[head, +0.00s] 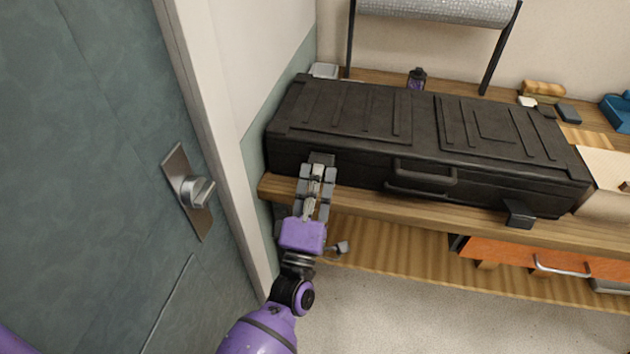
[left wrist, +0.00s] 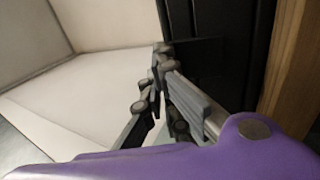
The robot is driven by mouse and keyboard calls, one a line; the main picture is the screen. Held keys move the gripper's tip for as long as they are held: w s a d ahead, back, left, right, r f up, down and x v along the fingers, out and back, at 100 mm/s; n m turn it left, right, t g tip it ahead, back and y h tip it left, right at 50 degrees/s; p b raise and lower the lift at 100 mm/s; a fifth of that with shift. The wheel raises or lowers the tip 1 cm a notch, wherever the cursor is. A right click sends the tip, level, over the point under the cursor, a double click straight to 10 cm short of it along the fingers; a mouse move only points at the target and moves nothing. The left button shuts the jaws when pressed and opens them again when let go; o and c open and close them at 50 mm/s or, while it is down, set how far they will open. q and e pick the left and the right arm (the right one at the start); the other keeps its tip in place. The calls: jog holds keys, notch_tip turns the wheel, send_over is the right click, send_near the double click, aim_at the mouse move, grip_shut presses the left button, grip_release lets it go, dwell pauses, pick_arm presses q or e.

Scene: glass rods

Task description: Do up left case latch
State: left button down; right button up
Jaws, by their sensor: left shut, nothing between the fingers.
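The black case (head: 440,135) lies with its lid down on a wooden shelf in the head view. Its left latch (head: 320,158) is on the front face, left of the handle (head: 422,178). The right latch (head: 519,214) sticks out from the front face near the right end. My left gripper (head: 318,172) is shut and empty, its fingertips at the left latch. Contact, and whether that latch is up or down, cannot be told because the fingers partly cover it. In the left wrist view the gripper's fingers (left wrist: 165,60) are close against the dark case (left wrist: 225,50). My right gripper is not in view.
A door with a metal handle (head: 197,191) and a white frame stand close on the left. The wooden shelf (head: 450,219) edge runs below the case. An orange drawer (head: 570,262) is lower right. A roll (head: 435,10) on a black stand is behind the case.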

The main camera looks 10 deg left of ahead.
pick_arm(q)
jog(key=v, duration=1.2)
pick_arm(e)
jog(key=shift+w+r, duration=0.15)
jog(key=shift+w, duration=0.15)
